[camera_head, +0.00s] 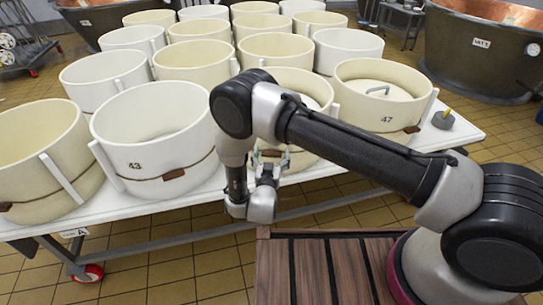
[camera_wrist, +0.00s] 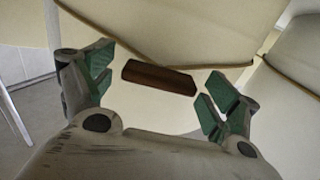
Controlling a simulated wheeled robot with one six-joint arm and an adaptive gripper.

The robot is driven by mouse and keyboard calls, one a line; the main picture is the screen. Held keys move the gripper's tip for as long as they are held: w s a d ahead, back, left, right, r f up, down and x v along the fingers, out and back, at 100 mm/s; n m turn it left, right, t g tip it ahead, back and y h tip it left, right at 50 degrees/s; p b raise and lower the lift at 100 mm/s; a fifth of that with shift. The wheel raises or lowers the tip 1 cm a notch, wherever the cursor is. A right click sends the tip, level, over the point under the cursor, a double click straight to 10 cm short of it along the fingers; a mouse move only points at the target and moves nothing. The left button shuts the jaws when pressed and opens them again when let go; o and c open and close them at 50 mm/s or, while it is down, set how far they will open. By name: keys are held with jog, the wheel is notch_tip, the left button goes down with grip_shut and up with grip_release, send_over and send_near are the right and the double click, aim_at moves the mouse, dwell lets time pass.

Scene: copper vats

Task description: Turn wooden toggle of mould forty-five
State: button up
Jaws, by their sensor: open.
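The mould between moulds 43 and 47 (camera_head: 292,78) stands in the front row, mostly hidden behind my arm; its number cannot be read. In the wrist view, a dark brown wooden toggle (camera_wrist: 158,78) lies against the cream mould wall (camera_wrist: 160,30), just below a thin cord. My gripper (camera_wrist: 157,86) is open, its green-padded fingers on either side of the toggle's ends with gaps showing. In the head view, my gripper (camera_head: 271,160) is at the front of this mould. Contact with the toggle cannot be seen.
Mould 43 (camera_head: 150,130) stands to the left and mould 47 (camera_head: 380,90) to the right, each with a toggle. The white table (camera_head: 110,212) carries several more moulds behind. A small grey weight (camera_head: 443,121) sits at its right end. A slatted wooden surface (camera_head: 330,270) is in front.

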jog(key=c, duration=1)
jog(key=m, duration=0.4)
jog(key=shift+m, duration=0.4)
jog(key=m, duration=0.4)
jog(key=shift+d, duration=0.1)
jog(key=m, duration=0.5)
jog(key=shift+f+m, duration=0.1)
jog(key=shift+m, duration=2)
